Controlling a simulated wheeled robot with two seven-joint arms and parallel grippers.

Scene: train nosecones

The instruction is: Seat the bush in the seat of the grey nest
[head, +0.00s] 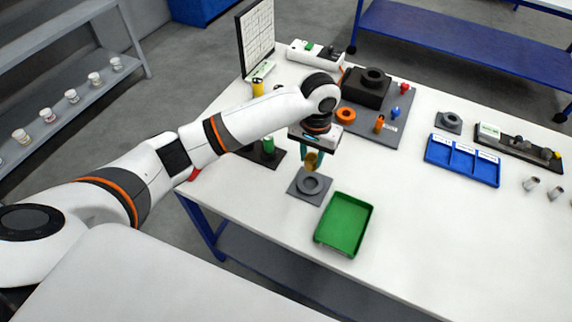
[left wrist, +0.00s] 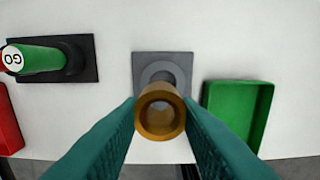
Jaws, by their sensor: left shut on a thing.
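The bush is a brass-coloured hollow ring-shaped piece (head: 311,160); in the left wrist view the bush (left wrist: 160,112) shows its open end between the fingers. My left gripper (head: 313,154) is shut on it, with teal fingers on either side. The grey nest (head: 299,194) is a square plate with a round raised seat, lying on the white table below the bush. In the left wrist view the nest (left wrist: 141,62) is partly hidden behind the bush. The bush looks held above the seat; the exact gap is unclear. My right gripper is not in view.
A green tray (head: 343,224) stands close to the right of the nest. A dark plate with a green cylinder (head: 268,146) is to its left. A grey board (head: 392,124) with orange and blue parts lies behind. A blue compartment tray (head: 463,160) is farther right; table between is clear.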

